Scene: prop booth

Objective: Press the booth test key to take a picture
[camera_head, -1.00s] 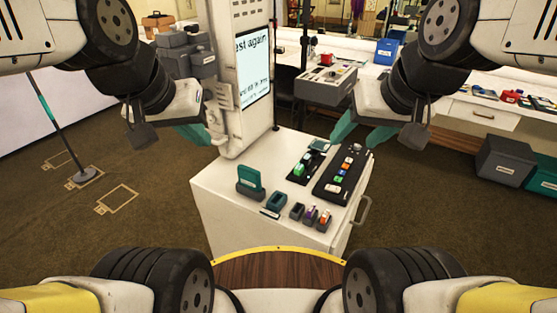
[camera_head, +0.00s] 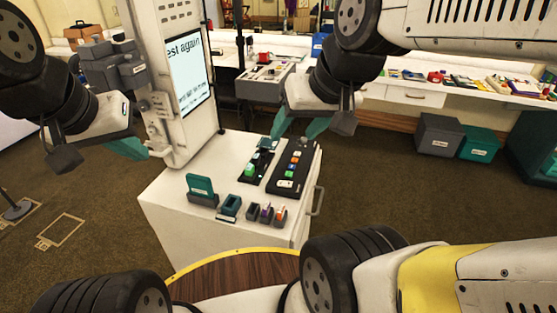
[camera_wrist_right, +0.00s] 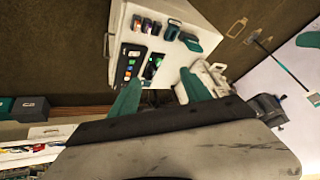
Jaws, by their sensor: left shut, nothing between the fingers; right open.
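The photo booth is a white column with a lit screen (camera_head: 190,72) reading "...est again" above smaller text. It stands on a white cabinet (camera_head: 160,200). On the cabinet top are a black panel with a green key (camera_head: 250,169) and a longer black panel (camera_head: 286,184) with several coloured keys; both also show in the right wrist view. I cannot read which is the test key. My left gripper (camera_head: 128,148) is shut and empty, left of the column. My right gripper (camera_head: 298,125) is open and empty beyond the panels; its teal fingers show in the wrist view (camera_wrist_right: 160,95).
A teal card holder (camera_head: 201,187) and several small dark holders stand at the cabinet's front. A grey box (camera_head: 264,82) is behind. A cabinet handle (camera_head: 318,200) sticks out at right. A grey bin (camera_head: 437,135) and teal bin (camera_head: 480,142) stand on the floor, right.

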